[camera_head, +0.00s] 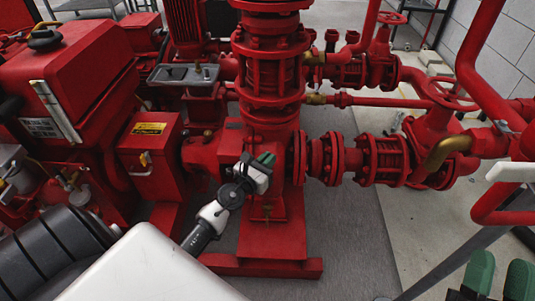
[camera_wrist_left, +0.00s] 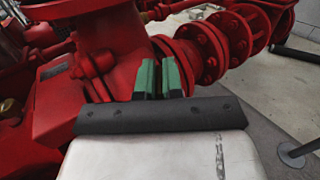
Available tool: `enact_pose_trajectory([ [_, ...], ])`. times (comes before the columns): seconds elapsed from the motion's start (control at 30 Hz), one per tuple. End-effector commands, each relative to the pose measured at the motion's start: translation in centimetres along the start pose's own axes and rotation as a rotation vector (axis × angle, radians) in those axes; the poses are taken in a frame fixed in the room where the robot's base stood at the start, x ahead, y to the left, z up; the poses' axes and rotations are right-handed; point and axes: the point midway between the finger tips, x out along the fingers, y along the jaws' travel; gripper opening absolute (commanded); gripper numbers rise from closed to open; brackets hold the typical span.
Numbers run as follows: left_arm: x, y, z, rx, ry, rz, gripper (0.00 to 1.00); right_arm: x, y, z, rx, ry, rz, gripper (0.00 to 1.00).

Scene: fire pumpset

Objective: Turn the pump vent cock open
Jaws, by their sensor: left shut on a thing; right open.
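The red pump casing (camera_head: 205,158) stands at the middle of the head view, below a tall flanged red column. My left gripper (camera_head: 264,160) reaches up to the pump body, its green fingertips close together against it. In the left wrist view the green fingers (camera_wrist_left: 160,78) stand nearly side by side in front of the red casing (camera_wrist_left: 115,50). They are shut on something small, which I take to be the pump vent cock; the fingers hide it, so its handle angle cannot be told. My right gripper (camera_head: 500,280) is open and empty at the bottom right, its green fingers apart.
A red engine housing (camera_head: 70,80) and red box (camera_head: 150,150) stand at left. Grey floor (camera_head: 345,235) is clear in front of the pipe.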

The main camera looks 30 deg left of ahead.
Motion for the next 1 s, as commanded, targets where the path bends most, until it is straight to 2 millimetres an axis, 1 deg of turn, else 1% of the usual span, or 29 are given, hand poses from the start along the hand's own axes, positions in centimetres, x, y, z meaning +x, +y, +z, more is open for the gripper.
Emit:
enact_pose_trajectory([
  [0.03, 0.0, -0.1, 0.3, -0.001, 0.002, 0.013, 0.0, 0.2, 0.2, 0.6, -0.004, -0.08, 0.004, 0.43],
  [0.13, -0.1, 0.0, 0.2, -0.001, 0.003, 0.044, 0.0, -0.2, 0.5, 2.5, -0.01, -0.24, 0.011, 0.43],
  [0.27, 0.0, -0.1, 0.2, 0.001, 0.003, 0.084, 0.0, -1.1, 0.9, 4.7, -0.016, -0.435, 0.021, 0.43],
  [0.5, 0.0, -0.1, 0.2, 0.0, 0.003, 0.166, 0.0, -4.0, 1.7, 7.8, -0.024, -0.766, 0.041, 0.43],
  [0.7, 0.0, -0.1, 0.2, -0.001, 0.002, 0.244, 0.0, -7.1, 2.2, 9.2, -0.026, -1.018, 0.058, 0.43],
  [0.83, 0.0, -0.1, 0.2, -0.001, 0.002, 0.3, 0.0, -9.2, 2.5, 9.7, -0.026, -1.169, 0.07, 0.43],
  [1.0, 0.0, -0.1, 0.1, -0.001, 0.002, 0.378, 0.0, -11.7, 2.8, 9.9, -0.024, -1.337, 0.083, 0.43],
])
